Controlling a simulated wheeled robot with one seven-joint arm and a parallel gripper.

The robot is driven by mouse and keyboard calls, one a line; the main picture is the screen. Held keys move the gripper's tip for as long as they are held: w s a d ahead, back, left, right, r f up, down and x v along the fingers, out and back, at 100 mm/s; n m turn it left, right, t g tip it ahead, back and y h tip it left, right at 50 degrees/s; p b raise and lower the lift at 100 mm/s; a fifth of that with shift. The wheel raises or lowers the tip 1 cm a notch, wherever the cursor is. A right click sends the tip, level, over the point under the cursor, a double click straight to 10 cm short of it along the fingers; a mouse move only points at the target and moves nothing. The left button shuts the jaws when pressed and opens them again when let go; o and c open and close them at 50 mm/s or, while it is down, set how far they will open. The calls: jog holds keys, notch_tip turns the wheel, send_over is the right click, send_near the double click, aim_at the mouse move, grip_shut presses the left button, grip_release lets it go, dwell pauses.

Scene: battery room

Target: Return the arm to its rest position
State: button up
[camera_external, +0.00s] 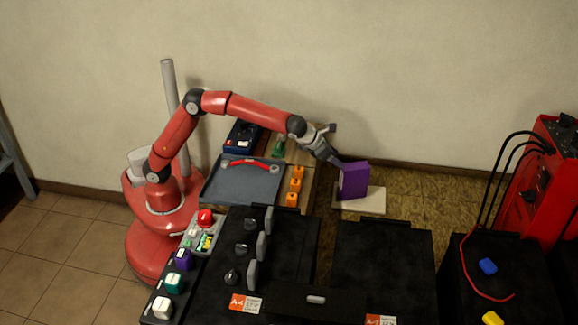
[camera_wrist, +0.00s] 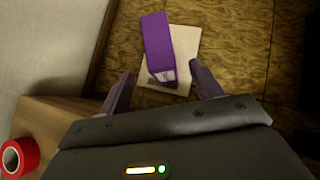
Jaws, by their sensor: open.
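My red arm reaches right from its base over the wooden table. My gripper (camera_external: 337,160) is at the arm's end, close to the upper left of a purple block (camera_external: 354,180). The block stands on a pale board (camera_external: 372,203) on the floor. In the wrist view, my gripper (camera_wrist: 157,86) has its two fingers spread apart. The purple block (camera_wrist: 157,45) shows beyond and between the fingertips, on the pale board (camera_wrist: 185,45). The fingers look empty. Whether a finger touches the block cannot be told.
A grey tray (camera_external: 240,182) with a red handle and several orange pieces (camera_external: 295,185) lie under my arm. Black cabinets (camera_external: 380,260) stand in front. A red machine (camera_external: 540,180) with cables is at right. A red tape roll (camera_wrist: 18,157) lies on the wooden surface (camera_wrist: 50,118).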

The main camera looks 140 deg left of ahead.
jog(key=shift+v, duration=0.8)
jog(key=d+r+n, duration=0.1)
jog(key=d+r, duration=0.1)
jog(key=d, duration=0.3)
jog(key=d+r+n+p, duration=0.1)
jog(key=d+r+n, duration=0.1)
jog(key=d, duration=0.3)
jog(key=d+r+n+h, duration=0.1)
jog(key=d+r, duration=0.1)
jog(key=d, duration=0.3)
jog(key=shift+w+d+r+n+t+p, duration=0.15)
jog(key=shift+w+d+n+t+p, duration=0.15)
jog(key=shift+w+d+n+t, duration=0.1)
jog(key=s+d+n+h+p, duration=0.1)
jog(key=s+d+n, duration=0.3)
jog(key=d, duration=0.5)
jog(key=s+d+r+n+t+h+p, duration=0.1)
jog(key=s+d+n+h, duration=0.2)
jog(key=d, duration=0.6)
jog(key=s+d+n+p, duration=0.1)
jog(key=s+d+n, duration=0.4)
jog(key=d, duration=0.4)
jog(key=s+d+f+n+h+p, duration=0.1)
jog(key=s+d+f+n+h, duration=0.2)
jog(key=s+d, duration=0.6)
jog(key=s+f+n, duration=0.2)
jog(key=shift+s+n, duration=0.3)
jog(key=shift+n, duration=0.1)
